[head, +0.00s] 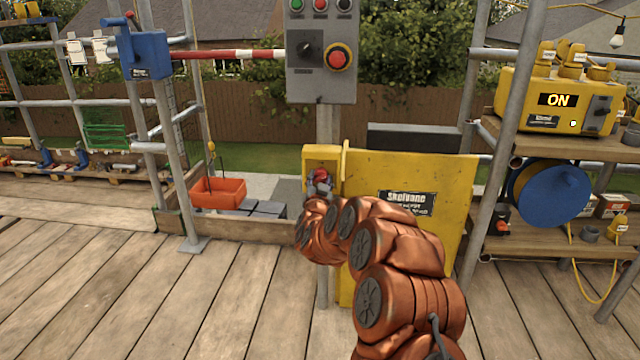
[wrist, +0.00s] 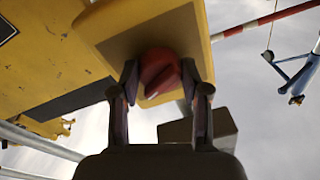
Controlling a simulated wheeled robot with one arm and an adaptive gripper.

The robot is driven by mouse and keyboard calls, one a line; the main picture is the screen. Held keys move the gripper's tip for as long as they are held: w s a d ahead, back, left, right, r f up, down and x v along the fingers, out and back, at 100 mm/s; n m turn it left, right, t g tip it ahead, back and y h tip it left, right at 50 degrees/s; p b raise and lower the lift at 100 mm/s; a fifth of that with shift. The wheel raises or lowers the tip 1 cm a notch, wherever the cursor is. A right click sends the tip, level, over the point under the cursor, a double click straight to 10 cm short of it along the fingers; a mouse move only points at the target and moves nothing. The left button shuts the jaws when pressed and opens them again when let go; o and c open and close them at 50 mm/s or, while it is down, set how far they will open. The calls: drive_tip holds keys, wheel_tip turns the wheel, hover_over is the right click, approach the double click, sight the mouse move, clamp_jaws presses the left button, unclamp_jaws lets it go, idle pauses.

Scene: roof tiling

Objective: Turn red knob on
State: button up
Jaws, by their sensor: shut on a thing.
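The red knob (wrist: 159,74) sits on a yellow box, and in the wrist view it lies between my two gripper fingers. My gripper (wrist: 159,84) is shut on the knob, one finger on each side. In the head view the knob (head: 321,175) shows as a small red spot at the end of my gripper (head: 320,184), in front of the yellow box (head: 322,153). My wrist hides the lower part of that box. I cannot read which position the knob is in.
A grey control panel (head: 308,85) with buttons, a dark switch and a red mushroom button (head: 337,58) stands above. A yellow gate panel (head: 458,195) is right of the box. An orange tub (head: 217,191) hangs left. A yellow unit (head: 520,100) reading ON stands right.

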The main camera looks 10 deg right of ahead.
drive_tip(key=m+h+b, duration=0.1)
drive_tip(key=m+b, duration=0.1)
drive_tip(key=m, duration=0.3)
drive_tip(key=shift+a+f+m, duration=0.1)
drive_tip(key=shift+a+m, duration=0.05)
drive_tip(key=shift+m, duration=0.15)
idle(0.4)
drive_tip(key=o, duration=1.2)
drive_tip(key=shift+c, duration=0.2)
drive_tip(key=v, duration=1.2)
drive_tip(key=shift+r, duration=0.2)
